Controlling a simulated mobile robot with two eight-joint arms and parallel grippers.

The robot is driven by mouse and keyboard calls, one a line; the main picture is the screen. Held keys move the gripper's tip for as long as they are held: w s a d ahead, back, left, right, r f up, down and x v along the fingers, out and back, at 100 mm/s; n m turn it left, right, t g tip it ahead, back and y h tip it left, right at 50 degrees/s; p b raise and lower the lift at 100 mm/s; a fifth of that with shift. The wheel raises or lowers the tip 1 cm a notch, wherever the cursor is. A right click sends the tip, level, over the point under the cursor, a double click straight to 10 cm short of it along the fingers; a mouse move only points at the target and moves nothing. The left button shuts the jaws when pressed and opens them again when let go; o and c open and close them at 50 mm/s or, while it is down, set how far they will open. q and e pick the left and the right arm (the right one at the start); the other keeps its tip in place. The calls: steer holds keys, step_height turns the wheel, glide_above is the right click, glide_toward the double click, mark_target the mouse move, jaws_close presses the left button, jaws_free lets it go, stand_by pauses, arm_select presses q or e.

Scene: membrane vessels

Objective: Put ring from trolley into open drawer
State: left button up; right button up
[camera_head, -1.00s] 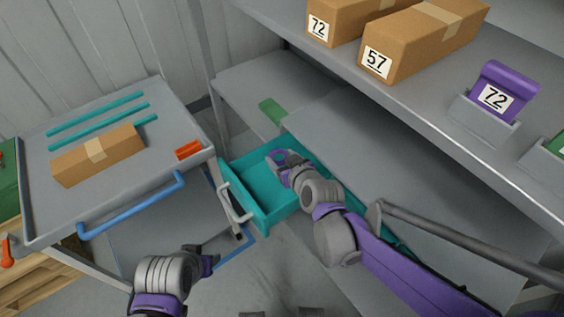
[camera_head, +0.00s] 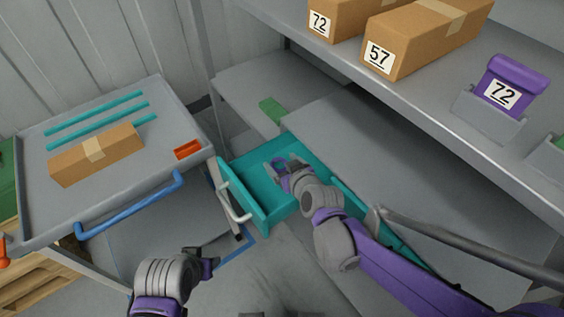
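The open teal drawer (camera_head: 262,207) sticks out from the shelf unit, its light handle facing the trolley. A small purple ring (camera_head: 280,161) is at the drawer's inner end, between the fingertips of my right gripper (camera_head: 277,166). Those fingers look spread around it, and whether the ring rests on the drawer floor is hard to see. The grey trolley (camera_head: 185,118) stands at the left. My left gripper (camera_head: 208,258) is low in front of the trolley, away from the drawer; its fingertips are too small to read.
On the trolley lie a cardboard box (camera_head: 97,155), several teal bars (camera_head: 100,118) and an orange-red tray (camera_head: 187,150). A blue handle (camera_head: 130,207) runs along its front edge. Boxes marked 72 and 57 (camera_head: 405,45) and a purple bin (camera_head: 512,85) stand on the upper shelf.

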steer(key=shift+o, duration=0.6)
steer(key=shift+r, duration=0.25)
steer(key=shift+r+p, duration=0.55)
steer(key=shift+p, duration=0.05)
arm_select(q)
step_height(320, 180, up, 4)
steer(key=shift+w+f+p, duration=0.15)
steer(key=shift+f+p, duration=0.05)
steer(key=shift+p, duration=0.9)
arm_select(e)
steer(key=v, duration=1.1)
steer(key=shift+s+d, duration=0.2)
steer(key=shift+s, duration=0.2)
arm_select(q)
steer(key=shift+c, duration=0.3)
